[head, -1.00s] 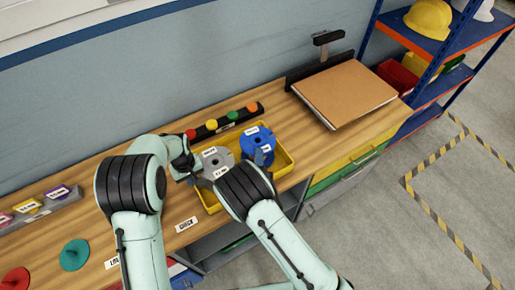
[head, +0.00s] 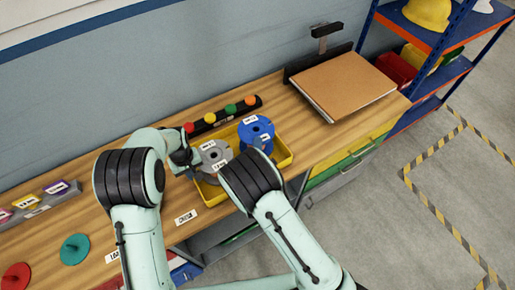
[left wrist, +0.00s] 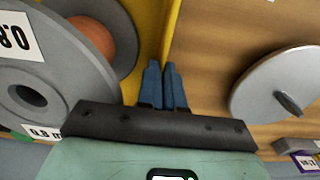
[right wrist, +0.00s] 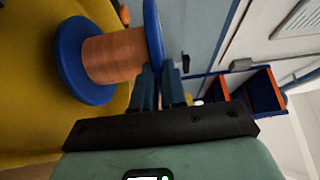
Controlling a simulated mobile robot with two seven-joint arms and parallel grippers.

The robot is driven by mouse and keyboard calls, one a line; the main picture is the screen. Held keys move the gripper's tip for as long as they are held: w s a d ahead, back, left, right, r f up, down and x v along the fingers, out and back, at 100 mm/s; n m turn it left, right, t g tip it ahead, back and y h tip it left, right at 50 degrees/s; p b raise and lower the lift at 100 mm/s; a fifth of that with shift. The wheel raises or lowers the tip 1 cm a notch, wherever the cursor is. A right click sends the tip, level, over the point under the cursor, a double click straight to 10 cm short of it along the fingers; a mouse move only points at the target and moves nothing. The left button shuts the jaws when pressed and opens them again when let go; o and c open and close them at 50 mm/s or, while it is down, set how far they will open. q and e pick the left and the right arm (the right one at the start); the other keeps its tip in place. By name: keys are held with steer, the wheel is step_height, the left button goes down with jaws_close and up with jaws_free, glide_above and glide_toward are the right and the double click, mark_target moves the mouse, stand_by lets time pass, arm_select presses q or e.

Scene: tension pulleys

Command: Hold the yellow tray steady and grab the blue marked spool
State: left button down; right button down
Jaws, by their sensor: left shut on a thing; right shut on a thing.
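The yellow tray (head: 284,153) sits on the wooden bench. My left gripper (left wrist: 163,85) is shut on the tray's left wall, with the yellow wall (left wrist: 172,30) between its fingertips. The blue spool (head: 256,131), with white labels, is at the tray's back right and appears raised above its floor. In the right wrist view, the spool (right wrist: 108,58) shows copper-coloured winding between blue flanges. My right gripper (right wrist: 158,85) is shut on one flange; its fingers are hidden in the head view. A grey spool (head: 214,155) with white labels stands in the tray's left part.
A black rail with coloured knobs (head: 222,115) lies behind the tray. A brown flat board (head: 342,85) lies to the right. A teal disc (head: 75,248) and a red disc (head: 15,276) are at the left. A blue shelf rack (head: 405,30) stands at the far right.

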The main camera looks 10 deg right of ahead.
arm_select(q)
steer(key=shift+w+r, duration=0.1)
arm_select(e)
step_height(320, 180, up, 8)
steer(key=shift+f, duration=0.15)
arm_select(q)
steer(key=c, duration=1.2)
jaws_free()
step_height(320, 180, up, 12)
